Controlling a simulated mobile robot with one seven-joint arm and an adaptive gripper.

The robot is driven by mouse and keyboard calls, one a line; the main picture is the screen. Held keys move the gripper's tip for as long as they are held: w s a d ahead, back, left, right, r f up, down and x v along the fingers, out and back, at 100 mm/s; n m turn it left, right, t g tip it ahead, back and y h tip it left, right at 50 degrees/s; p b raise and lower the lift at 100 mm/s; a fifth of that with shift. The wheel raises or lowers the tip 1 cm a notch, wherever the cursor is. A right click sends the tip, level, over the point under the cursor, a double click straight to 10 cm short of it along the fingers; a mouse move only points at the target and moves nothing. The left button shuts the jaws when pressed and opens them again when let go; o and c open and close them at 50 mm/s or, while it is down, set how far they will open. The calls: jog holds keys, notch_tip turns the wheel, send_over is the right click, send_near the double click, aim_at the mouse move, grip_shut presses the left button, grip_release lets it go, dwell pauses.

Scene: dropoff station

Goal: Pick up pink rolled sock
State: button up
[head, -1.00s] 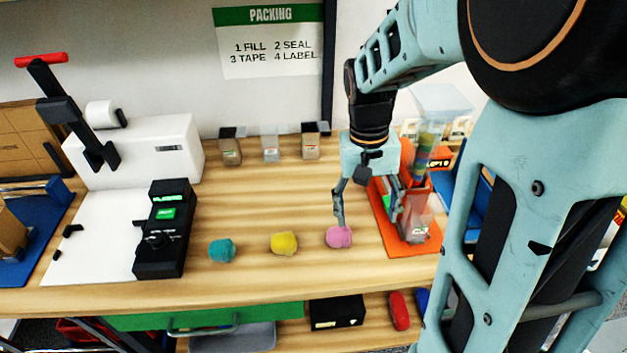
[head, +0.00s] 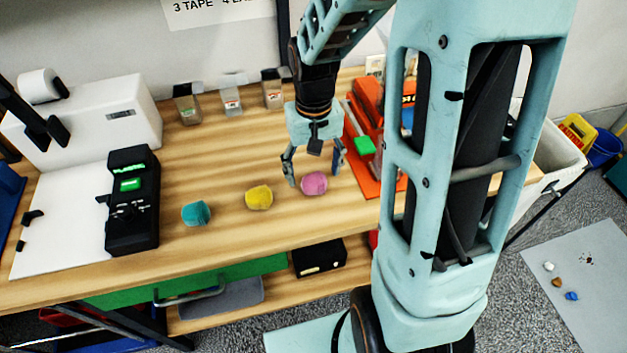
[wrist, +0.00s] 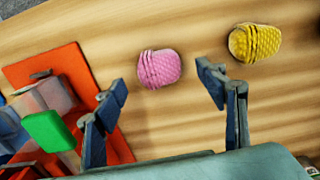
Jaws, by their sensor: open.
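The pink rolled sock (head: 314,183) lies on the wooden table near its front edge, at the right end of a row of three. It also shows in the wrist view (wrist: 160,68), just beyond the fingertips and roughly between them. My gripper (head: 314,175) is open and empty, its two fingers apart behind and above the sock. In the wrist view my gripper (wrist: 163,80) shows both fingers spread, with clear table between them. I see no contact with the sock.
A yellow rolled sock (head: 259,197) lies just left of the pink one, and a teal one (head: 196,213) farther left. An orange mat (head: 372,183) with a green-topped item (head: 365,146) is close on the right. Small containers (head: 230,98) stand at the back.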

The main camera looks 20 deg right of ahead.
aim_at(313, 177)
jog(key=shift+f, duration=1.6)
jog(key=shift+c, duration=0.3)
jog(key=c, duration=1.1)
jog(key=shift+r, duration=0.15)
jog(key=shift+c, duration=0.2)
